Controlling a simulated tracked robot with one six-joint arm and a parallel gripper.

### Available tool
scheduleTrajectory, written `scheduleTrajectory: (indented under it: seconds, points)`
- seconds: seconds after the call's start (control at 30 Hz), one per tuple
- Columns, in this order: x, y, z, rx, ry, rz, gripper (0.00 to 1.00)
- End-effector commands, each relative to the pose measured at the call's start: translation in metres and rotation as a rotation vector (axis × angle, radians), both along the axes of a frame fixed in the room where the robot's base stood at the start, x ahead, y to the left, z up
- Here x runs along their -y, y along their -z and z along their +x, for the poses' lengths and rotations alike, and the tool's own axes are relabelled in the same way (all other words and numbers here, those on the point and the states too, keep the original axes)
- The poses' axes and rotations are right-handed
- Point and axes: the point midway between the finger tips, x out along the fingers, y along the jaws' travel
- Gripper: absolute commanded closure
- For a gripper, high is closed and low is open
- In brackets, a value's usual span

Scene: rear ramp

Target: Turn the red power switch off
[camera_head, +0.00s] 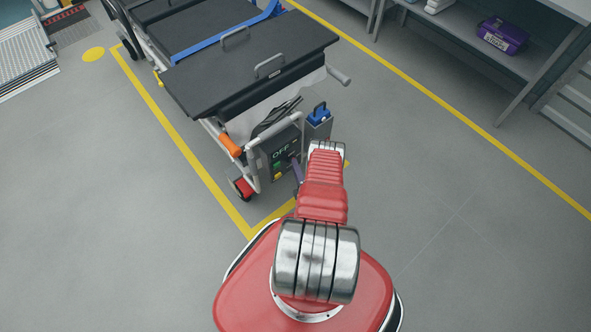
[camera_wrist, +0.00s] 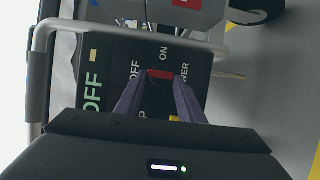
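The red power switch (camera_wrist: 160,74) is on a dark control panel (camera_wrist: 118,55) and shows between my fingertips in the wrist view. The labels ON, OFF and part of POWER are around it. Large green letters on the panel read OFF. My gripper (camera_wrist: 158,82) is open, with one finger on each side of the switch; I cannot tell whether they touch it. The fingers hide part of the panel. In the head view the panel (camera_head: 281,153) is on the cart's end, and my gripper (camera_head: 296,170) reaches its face; the switch is hidden there.
A metal tube frame (camera_wrist: 42,70) surrounds the panel. A yellow button (camera_wrist: 174,118) is close to one finger. The cart (camera_head: 250,75) has an orange grip (camera_head: 230,145) and a blue-handled box (camera_head: 318,120). A shelf with a purple case (camera_head: 502,36) stands at right.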

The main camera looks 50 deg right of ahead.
Motion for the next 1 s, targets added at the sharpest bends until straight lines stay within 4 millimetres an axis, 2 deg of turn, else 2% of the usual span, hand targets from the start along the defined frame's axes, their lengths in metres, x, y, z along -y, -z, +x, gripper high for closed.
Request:
scheduleTrajectory:
  seconds: [0.03, 0.27, 0.67, 0.97, 1.0]
  points:
    - [-0.005, 0.003, 0.000, -0.007, -0.006, 0.008, 0.62]
    - [-0.002, 0.002, 0.000, -0.003, -0.003, 0.005, 0.47]
    - [0.000, -0.004, 0.000, 0.000, 0.000, 0.001, 0.47]
    - [0.000, -0.031, 0.000, 0.001, 0.000, 0.002, 0.47]
    - [0.000, -0.036, 0.001, 0.003, -0.001, 0.000, 0.44]
